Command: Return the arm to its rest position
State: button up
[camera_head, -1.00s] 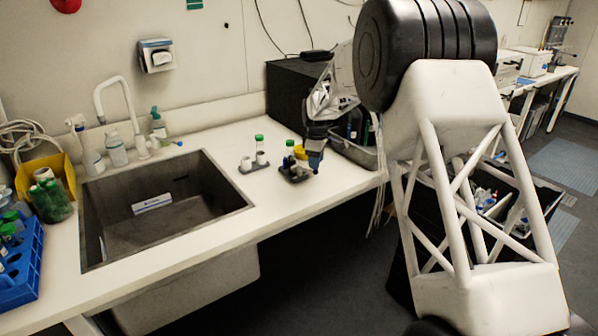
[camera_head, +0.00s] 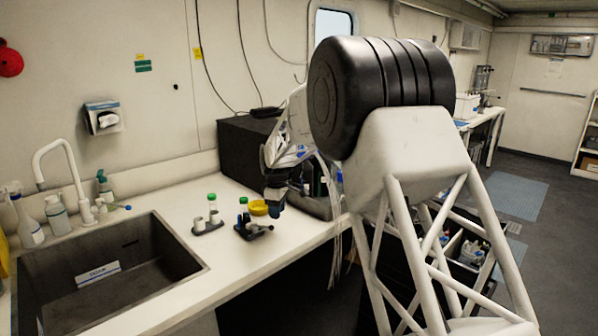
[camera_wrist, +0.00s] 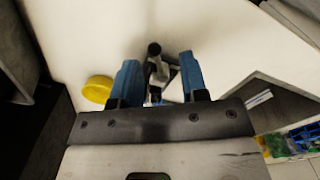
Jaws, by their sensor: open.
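My gripper (camera_head: 272,203) hangs over the right part of the white counter (camera_head: 210,267), beside a yellow round dish and a small dark holder (camera_head: 251,229). In the wrist view its two blue fingers (camera_wrist: 158,85) are spread apart, with nothing held between them. A dark-topped item in a holder (camera_wrist: 156,70) shows beyond and between the fingers; the wrist view does not tell how far below it is. My arm rises to the right and hides part of the counter's right end.
A yellow dish (camera_head: 258,208) sits close to the gripper, and a holder with a green-capped tube (camera_head: 212,209) stands to its left. A sink (camera_head: 110,275) is at the left. A black box (camera_head: 240,150) stands behind. Open floor lies right of my arm.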

jog(key=s+d+r+m, duration=0.3)
jog(key=s+d+r, duration=0.25)
jog(key=s, duration=0.35)
jog(key=s+d+r+m+t, duration=0.1)
jog(key=s+d+r+m, duration=0.1)
jog(key=s+d+r, duration=0.45)
jog(key=s+d+r+m, duration=0.3)
jog(key=s+d, duration=0.3)
jog(key=s, duration=0.5)
jog(key=s+d+f+m, duration=0.1)
jog(key=s+d+m, duration=0.1)
jog(key=s, duration=0.9)
jog(key=s+d+f+m+t, duration=0.1)
jog(key=s+d+f+m, duration=0.1)
jog(key=s, duration=0.8)
jog(key=s+d+f+m, duration=0.1)
jog(key=s+d+m, duration=0.2)
jog(key=s+d, duration=0.3)
jog(key=s, duration=0.5)
jog(key=shift+s+f+m, duration=0.3)
